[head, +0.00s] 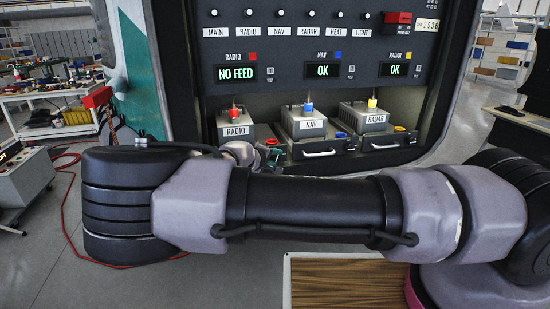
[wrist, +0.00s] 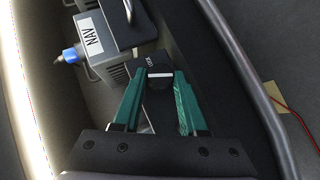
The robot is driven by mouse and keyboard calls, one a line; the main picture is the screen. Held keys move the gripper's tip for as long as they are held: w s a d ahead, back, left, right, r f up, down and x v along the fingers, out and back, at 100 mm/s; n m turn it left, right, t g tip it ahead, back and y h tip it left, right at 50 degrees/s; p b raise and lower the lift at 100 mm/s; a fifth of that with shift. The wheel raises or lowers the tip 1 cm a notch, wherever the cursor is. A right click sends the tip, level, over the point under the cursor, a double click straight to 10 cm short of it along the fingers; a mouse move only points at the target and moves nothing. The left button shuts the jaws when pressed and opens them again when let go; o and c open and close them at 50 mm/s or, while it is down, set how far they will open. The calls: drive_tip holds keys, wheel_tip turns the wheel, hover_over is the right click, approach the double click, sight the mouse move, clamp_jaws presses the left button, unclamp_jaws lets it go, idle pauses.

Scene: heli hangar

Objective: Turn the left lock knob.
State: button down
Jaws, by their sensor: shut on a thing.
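My gripper (wrist: 160,76) has two teal fingers, one on each side of a small dark knob (wrist: 160,73) with a pale bar across it. It is shut on this knob, at the front of a dark tray with a small label that I cannot read clearly. In the head view my gripper (head: 272,156) is small and partly hidden behind my arm, low in front of the RADIO unit (head: 236,131). The knob itself is hidden there. How far it is turned I cannot tell.
The NAV unit (head: 304,124) and RADAR unit (head: 363,118) stand to the right on dark trays with handles. The NAV unit, with a blue plug (wrist: 70,55), shows in the wrist view. The panel (head: 320,70) reads NO FEED for RADIO, OK for the others.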

drive_tip(key=shift+a+f+n+t+h, duration=0.1)
drive_tip(key=shift+f+n+t+h, duration=0.1)
drive_tip(key=shift+n+t+h, duration=0.3)
drive_tip(key=shift+f+n+t+h, duration=0.15)
drive_tip(key=shift+n+t+h, duration=0.25)
drive_tip(key=shift+n+h, duration=0.2)
drive_tip(key=shift+c, duration=2.4)
unclamp_jaws()
drive_tip(key=v, duration=1.1)
